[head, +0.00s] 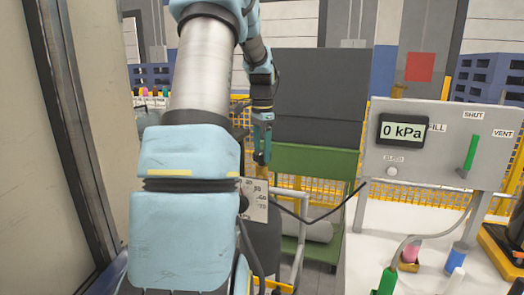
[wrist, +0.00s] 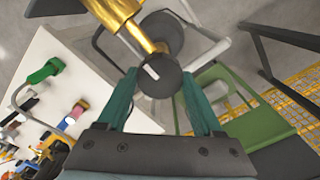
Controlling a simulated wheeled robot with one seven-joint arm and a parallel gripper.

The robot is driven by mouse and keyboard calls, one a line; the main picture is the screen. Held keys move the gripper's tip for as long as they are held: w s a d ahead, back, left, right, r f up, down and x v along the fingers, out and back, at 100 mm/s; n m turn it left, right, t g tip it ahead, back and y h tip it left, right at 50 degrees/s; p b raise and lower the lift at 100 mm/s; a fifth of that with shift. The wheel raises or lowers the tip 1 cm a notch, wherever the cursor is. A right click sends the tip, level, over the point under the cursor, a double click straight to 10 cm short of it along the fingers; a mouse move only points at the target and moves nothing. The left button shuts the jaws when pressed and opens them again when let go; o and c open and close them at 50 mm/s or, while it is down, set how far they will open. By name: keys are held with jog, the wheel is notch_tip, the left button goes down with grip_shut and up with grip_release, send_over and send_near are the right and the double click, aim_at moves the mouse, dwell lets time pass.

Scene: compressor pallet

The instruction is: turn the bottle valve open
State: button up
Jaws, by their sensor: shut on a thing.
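The bottle valve shows in the wrist view as a dark round knob (wrist: 160,76) with a short white mark on its face. A brass body (wrist: 127,18) runs from behind it to the top edge. My gripper (wrist: 159,80) has one teal finger on each side of the knob and is shut on it. In the head view my gripper (head: 262,157) points down beyond my arm, and the knob is too small or hidden to make out there. My arm covers most of the bottle area.
A grey panel (head: 440,143) at right carries a display (head: 402,130) reading 0 kPa and a green lever (head: 470,152) between SHUT and VENT labels. A green cart (head: 310,165) stands behind.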

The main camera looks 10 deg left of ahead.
jog(key=n+p, duration=0.1)
jog(key=n, duration=0.5)
jog(key=shift+r+p, duration=0.1)
jog(key=shift+p, duration=0.25)
jog(key=n+p, duration=0.1)
jog(key=n, duration=0.4)
jog(key=shift+n, duration=0.4)
jog(key=n+p, duration=0.2)
jog(key=n, duration=0.4)
jog(key=n+p, duration=0.2)
jog(key=n, duration=0.3)
jog(key=shift+n, duration=0.7)
jog(key=o, duration=1.4)
jog(key=shift+c, duration=0.2)
